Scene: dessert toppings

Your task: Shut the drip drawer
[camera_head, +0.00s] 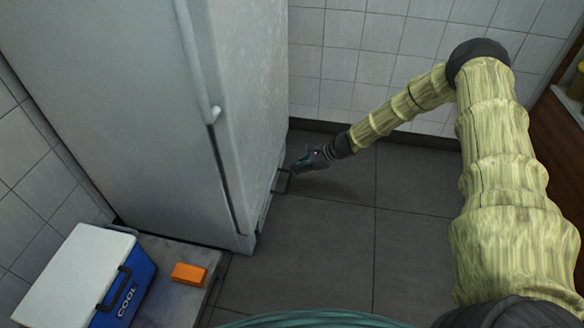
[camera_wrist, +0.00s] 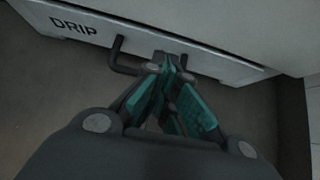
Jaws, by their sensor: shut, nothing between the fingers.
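The drip drawer is a low white front marked "DRIP" (camera_wrist: 75,25) in the wrist view, with a dark bar handle (camera_wrist: 122,64) standing out from it. In the head view the drawer front (camera_head: 264,212) is a thin strip at the foot of the white fridge (camera_head: 252,95). How far it stands out is hard to tell. My gripper (camera_wrist: 172,62) is shut and empty, its teal fingertips pointing at the drawer front by the handle. The fingers hide the middle of the handle; contact cannot be told. The head view shows my gripper (camera_head: 293,168) low beside the fridge.
A blue and white cooler (camera_head: 128,288) and an orange block (camera_head: 189,273) are on a low grey surface (camera_head: 172,255) at the lower left. A tiled wall (camera_head: 340,60) stands behind. The grey floor (camera_head: 330,235) right of the fridge is clear.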

